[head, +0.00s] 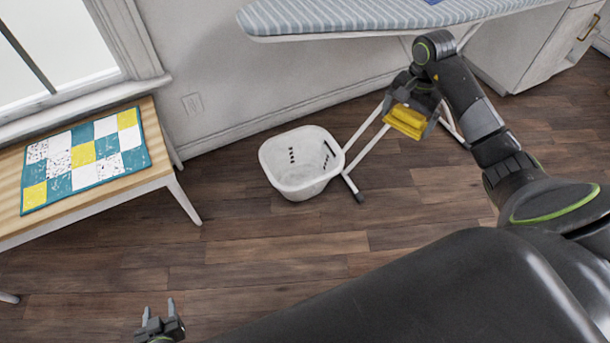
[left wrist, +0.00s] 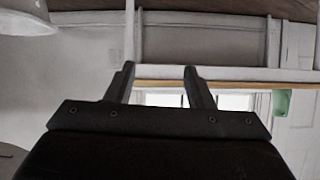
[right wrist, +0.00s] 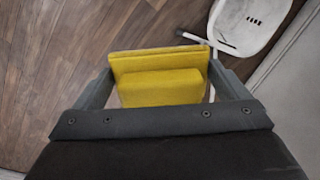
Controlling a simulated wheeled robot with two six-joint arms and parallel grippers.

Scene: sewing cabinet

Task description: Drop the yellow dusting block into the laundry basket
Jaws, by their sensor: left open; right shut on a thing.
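The yellow dusting block (head: 406,122) is held in my right gripper (head: 412,108), above the floor and to the right of the basket in the head view. In the right wrist view the block (right wrist: 160,88) sits between both fingers. The white laundry basket (head: 301,165) stands on the floor with its top open, and no contents show inside. Part of the basket (right wrist: 250,22) shows at the top right of the right wrist view, apart from the block. My left gripper (head: 158,310) is open and empty at the lower left of the head view; its spread fingers (left wrist: 160,85) show in the left wrist view.
An ironing board (head: 350,20) stands behind, with its white legs (head: 362,150) just right of the basket. A wooden table (head: 150,180) with a patchwork mat (head: 85,160) is at the left. A cabinet (head: 530,45) stands at the back right. The floor before the basket is clear.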

